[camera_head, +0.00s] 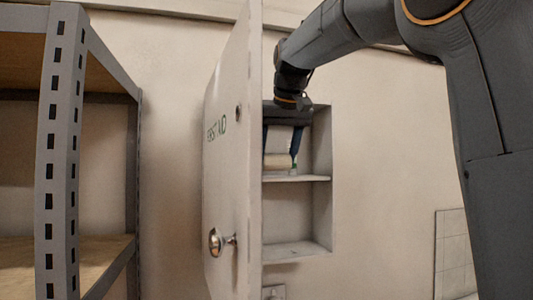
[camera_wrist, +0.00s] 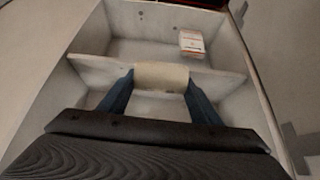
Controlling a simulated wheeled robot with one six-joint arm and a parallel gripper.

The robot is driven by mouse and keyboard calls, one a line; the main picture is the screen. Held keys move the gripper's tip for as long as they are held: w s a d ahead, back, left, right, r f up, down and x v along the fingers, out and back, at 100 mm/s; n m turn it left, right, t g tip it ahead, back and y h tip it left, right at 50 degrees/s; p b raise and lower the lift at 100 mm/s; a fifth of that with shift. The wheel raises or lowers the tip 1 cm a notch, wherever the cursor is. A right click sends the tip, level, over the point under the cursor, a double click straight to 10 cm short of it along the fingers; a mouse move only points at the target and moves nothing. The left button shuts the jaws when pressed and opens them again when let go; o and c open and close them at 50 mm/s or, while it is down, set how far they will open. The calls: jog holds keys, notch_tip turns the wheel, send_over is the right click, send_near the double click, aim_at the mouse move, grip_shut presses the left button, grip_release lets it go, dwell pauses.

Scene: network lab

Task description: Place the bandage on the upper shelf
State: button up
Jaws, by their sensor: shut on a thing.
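The bandage is a cream roll (camera_head: 277,161), low between my fingertips. It also shows in the wrist view (camera_wrist: 161,75), with a blue finger at each end. My gripper (camera_head: 281,160) reaches down from above into the upper compartment of the wall cabinet and is shut on the bandage; it also shows in the wrist view (camera_wrist: 160,84). The shelf board (camera_head: 312,179) lies just below the bandage in the head view. I cannot tell whether the roll touches it. In the wrist view the shelf (camera_wrist: 92,66) crosses behind the roll.
The cabinet door (camera_head: 226,170), marked FIRST AID, stands open and hides the cabinet's left side in the head view. A small red and white box (camera_wrist: 191,43) sits beyond the shelf board. A metal rack (camera_head: 58,150) stands at the left.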

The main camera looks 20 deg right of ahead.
aim_at(273, 156)
jog(key=shift+w+d+p, duration=0.1)
jog(key=shift+w+p, duration=0.6)
jog(key=shift+w, duration=1)
jog(key=w+p, duration=0.1)
jog(key=w+f+p, duration=0.1)
jog(key=shift+w, duration=0.35)
jog(key=shift+f, duration=0.3)
jog(key=o, duration=1)
jog(key=shift+f, duration=0.15)
jog(key=shift+s+r, duration=0.1)
jog(key=shift+r, duration=0.25)
jog(key=b+v, duration=0.2)
jog(key=v, duration=0.9)
jog(key=shift+s+d+r+b, duration=0.1)
jog(key=shift+s+r+b, duration=0.1)
jog(key=shift+r+b, duration=0.15)
